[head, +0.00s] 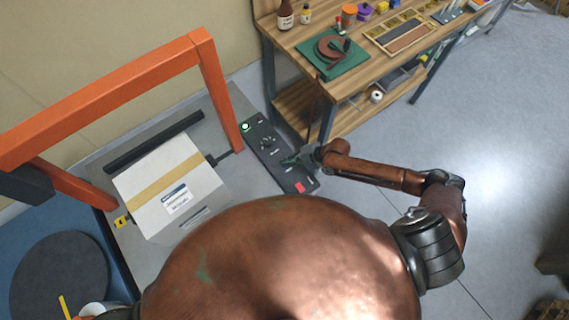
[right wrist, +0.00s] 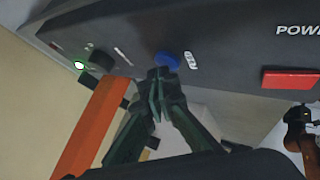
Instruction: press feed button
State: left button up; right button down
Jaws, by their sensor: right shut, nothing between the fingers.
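A black control panel (head: 262,150) stands beside the machine; it also fills the upper part of the right wrist view (right wrist: 225,40). The feed button is a round blue button (right wrist: 167,61) with a small label at its right. My right gripper (head: 294,159) is shut and empty over the panel, hiding the button in the head view. In the right wrist view, its closed fingertips (right wrist: 159,74) reach the button's lower edge; I cannot tell whether they touch it. My left gripper is not in view.
The panel also has a lit green button (head: 245,127), a knob (head: 266,143) and a red power switch (right wrist: 290,79). An orange arch (head: 120,93) spans a taped white box (head: 172,185). A wooden workbench (head: 290,45) stands behind.

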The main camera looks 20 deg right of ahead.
jog(key=shift+f+b, duration=0.35)
dwell(0.3)
jog(key=shift+r, duration=0.1)
jog(key=shift+r+p, duration=0.55)
jog(key=shift+r, duration=0.2)
jog(key=shift+r+p, duration=1.75)
jog(key=shift+r, duration=0.8)
jog(key=shift+f, duration=0.1)
